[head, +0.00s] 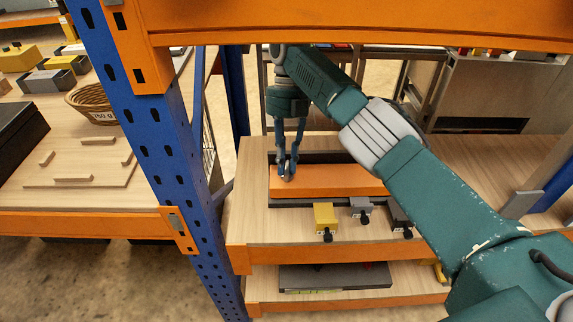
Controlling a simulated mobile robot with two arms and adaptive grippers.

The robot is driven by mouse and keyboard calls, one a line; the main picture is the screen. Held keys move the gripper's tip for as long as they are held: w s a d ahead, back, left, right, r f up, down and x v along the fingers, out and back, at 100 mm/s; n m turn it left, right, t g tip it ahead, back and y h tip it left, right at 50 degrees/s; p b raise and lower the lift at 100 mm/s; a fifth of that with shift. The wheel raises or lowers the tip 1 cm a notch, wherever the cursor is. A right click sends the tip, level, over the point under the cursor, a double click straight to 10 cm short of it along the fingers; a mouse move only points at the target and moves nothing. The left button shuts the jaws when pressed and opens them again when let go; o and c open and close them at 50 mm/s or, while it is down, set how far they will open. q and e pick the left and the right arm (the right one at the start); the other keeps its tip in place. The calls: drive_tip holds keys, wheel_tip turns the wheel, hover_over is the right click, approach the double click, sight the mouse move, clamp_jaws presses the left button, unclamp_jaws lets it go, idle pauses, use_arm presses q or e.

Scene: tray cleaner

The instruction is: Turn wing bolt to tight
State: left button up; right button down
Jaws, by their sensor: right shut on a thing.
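My right gripper (287,172) points straight down at the left part of an orange bar-shaped surface (335,180) on the wooden shelf. Its two fingers come together at the tips. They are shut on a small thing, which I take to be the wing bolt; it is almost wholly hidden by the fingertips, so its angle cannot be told. A dark frame (318,157) runs along the back of the orange surface. My left gripper is not in view.
A yellow block (325,216) and a grey block (361,207) with black knobs stand before the orange surface, with a dark block (401,217) further right. A blue rack post (165,130) stands at left, and an orange beam (350,22) crosses above.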

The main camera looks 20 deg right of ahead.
drive_tip(key=shift+n+h, duration=0.3)
drive_tip(key=shift+n, duration=0.2)
